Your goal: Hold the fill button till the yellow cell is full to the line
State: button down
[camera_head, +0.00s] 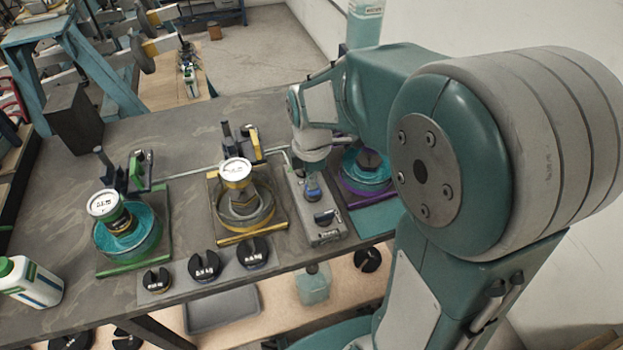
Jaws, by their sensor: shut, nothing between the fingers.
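The yellow cell (268,216) stands in the middle of the bench, a round basin with a yellow rim on a square yellow-edged base. A white-faced gauge (235,171) sits at its top. Its basin looks dark grey-brown, with no clear teal liquid; I cannot make out the fill line. A grey control box (328,236) stands just right of it. My gripper (312,180) points down over this box, shut and empty, with its tip at or just above a blue part that may be the fill button. The gripper hides this spot, so contact is unclear.
A green cell (153,240) with teal liquid stands at left, and a purple cell (381,189) with teal liquid stands at right, partly behind my arm. Several black slotted weights (205,266) line the front edge. A white bottle (30,284) stands at far left.

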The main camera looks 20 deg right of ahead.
jog(key=shift+f, duration=0.15)
notch_tip(320, 180, down, 2)
jog(key=shift+s+f, duration=0.25)
jog(key=shift+s, duration=0.05)
jog(key=shift+w+f, duration=0.1)
dwell(0.4)
dwell(1.3)
